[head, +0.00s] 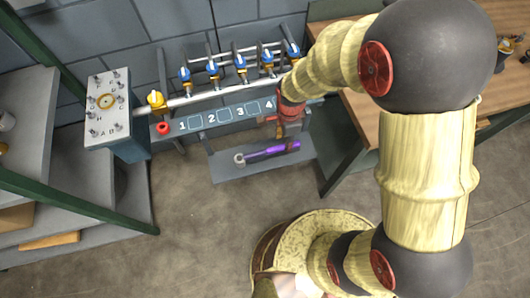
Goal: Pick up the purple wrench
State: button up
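The purple wrench (268,151) lies on a grey shelf (235,170) below the numbered valve panel. Its grey ring-shaped end points left and its purple handle runs to the right. My arm comes down from the upper right. My gripper (281,130) is at the right end of the panel, just above the handle's right part in the picture. The fingers are small and unclear, so I cannot tell whether they are open or shut, or whether they touch the wrench.
The panel (213,118) carries numbers 1 to 4, with blue-handled valves and pipes behind it. A yellow valve (156,98) and a bolted plate (106,103) stand left. A wooden table (360,125) is at the right. Green-framed shelving (75,205) is at the far left.

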aim_at(284, 145)
notch_tip(284, 145, down, 3)
jog(key=shift+s+f+b, duration=0.15)
jog(key=shift+b, duration=0.3)
jog(key=c, duration=0.3)
grip_shut()
dwell(0.3)
